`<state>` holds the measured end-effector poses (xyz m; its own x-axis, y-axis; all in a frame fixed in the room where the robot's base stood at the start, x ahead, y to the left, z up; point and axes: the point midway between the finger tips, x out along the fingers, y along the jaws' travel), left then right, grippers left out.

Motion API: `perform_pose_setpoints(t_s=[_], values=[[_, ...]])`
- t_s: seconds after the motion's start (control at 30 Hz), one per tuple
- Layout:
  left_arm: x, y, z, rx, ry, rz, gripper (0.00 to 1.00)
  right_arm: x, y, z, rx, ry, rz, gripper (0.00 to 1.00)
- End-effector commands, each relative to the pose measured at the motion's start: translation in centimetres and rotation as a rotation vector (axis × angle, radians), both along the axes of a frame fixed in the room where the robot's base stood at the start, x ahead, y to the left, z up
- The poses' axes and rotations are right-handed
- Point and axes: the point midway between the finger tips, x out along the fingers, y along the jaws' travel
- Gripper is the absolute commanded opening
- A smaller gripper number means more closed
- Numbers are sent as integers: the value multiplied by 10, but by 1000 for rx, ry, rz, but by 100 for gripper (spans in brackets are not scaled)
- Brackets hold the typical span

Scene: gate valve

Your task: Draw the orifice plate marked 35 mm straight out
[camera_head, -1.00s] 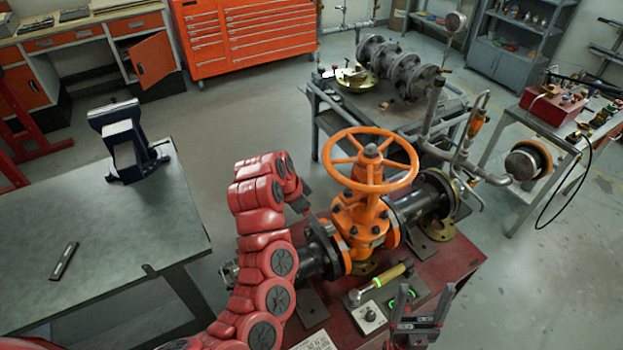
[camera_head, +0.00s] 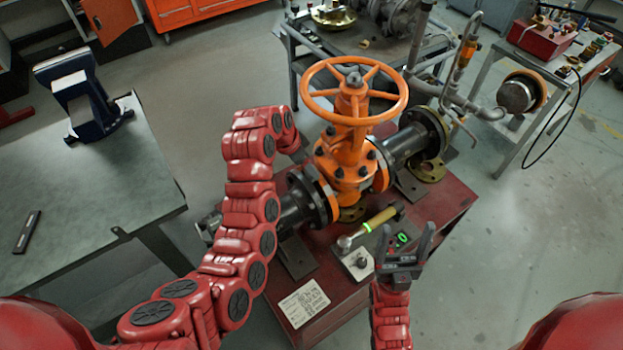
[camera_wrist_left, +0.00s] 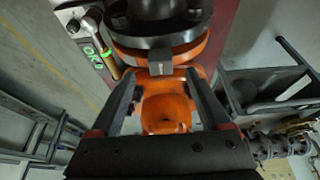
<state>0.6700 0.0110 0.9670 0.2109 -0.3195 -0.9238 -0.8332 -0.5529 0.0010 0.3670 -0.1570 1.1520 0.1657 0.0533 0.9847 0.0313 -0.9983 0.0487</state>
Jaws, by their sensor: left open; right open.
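The orange gate valve (camera_head: 350,160) with its handwheel sits in a black flanged pipe run on the red bench. My left arm reaches to the valve's far left side; its gripper (camera_head: 299,149) is partly hidden there. In the left wrist view my left gripper (camera_wrist_left: 160,76) is open, its black fingers either side of orange valve parts. A small grey tab (camera_wrist_left: 174,60) stands at a dark flange between the fingertips; I cannot read a 35 mm mark on it. My right gripper (camera_head: 405,247) is open and empty over the bench's front, apart from the valve.
A grey table (camera_head: 90,220) with a blue vise (camera_head: 83,98) stands left. Floor at right is clear.

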Motion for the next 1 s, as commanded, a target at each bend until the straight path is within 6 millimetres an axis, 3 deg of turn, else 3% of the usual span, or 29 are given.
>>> perform_pose_setpoints(t_s=[0.1,0.33,0.77,0.87,1.0], values=[[3,-6,-14,2,8,-1,80,0,0,17,0,-2,0,74],[10,-13,-38,2,2,0,80,0,0,23,0,-1,0,74],[12,-16,-47,1,-1,2,80,0,0,25,0,-1,0,74],[12,-16,-47,1,-1,2,67,0,0,25,0,-1,0,74],[12,-16,-47,1,-2,1,42,0,0,25,0,-1,0,74]])
